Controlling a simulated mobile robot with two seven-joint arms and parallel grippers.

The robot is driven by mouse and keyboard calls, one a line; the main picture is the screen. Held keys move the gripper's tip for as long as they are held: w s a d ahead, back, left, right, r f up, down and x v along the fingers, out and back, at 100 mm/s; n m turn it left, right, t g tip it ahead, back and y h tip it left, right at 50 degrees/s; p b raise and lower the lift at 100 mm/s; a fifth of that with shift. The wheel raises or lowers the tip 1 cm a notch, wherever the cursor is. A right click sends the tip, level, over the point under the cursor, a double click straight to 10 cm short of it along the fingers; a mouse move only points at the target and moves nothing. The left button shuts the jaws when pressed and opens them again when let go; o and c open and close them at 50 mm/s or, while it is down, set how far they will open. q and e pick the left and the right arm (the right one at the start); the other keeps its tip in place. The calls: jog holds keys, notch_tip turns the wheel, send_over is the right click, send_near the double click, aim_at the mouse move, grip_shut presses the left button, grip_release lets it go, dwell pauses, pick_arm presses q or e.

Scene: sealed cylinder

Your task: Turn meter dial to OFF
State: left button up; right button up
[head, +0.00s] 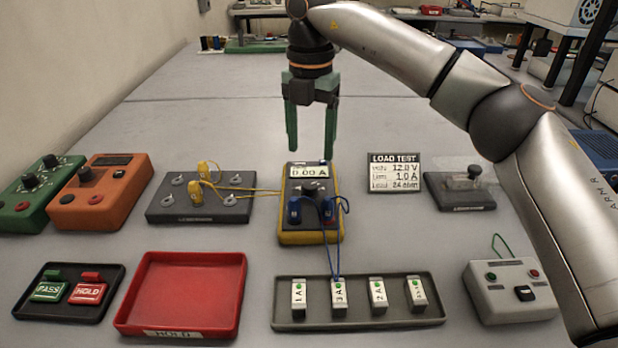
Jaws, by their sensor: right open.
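The yellow and black meter (292,228) stands in the middle of the table. Its display (309,172) reads 0.00 A. A dark dial (313,189) sits below the display; its pointer setting is too small to read. Blue plugs sit at the meter's lower part with a blue wire, and yellow wires reach it from the left. My right gripper (311,148) is open and empty, pointing down just above and behind the meter's top edge, fingers apart. My left gripper is not in view.
Left are a green box (25,210), an orange box (120,205) and a terminal board (160,208). In front are a red tray (180,270), a PASS/HOLD tray (60,312) and a fuse tray (390,323). A LOAD TEST card (394,174) and switch (474,173) stand right.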

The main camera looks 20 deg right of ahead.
aim_at(310, 184)
notch_tip(310, 184, down, 8)
jog(key=shift+f, duration=0.2)
grip_shut()
dwell(0.6)
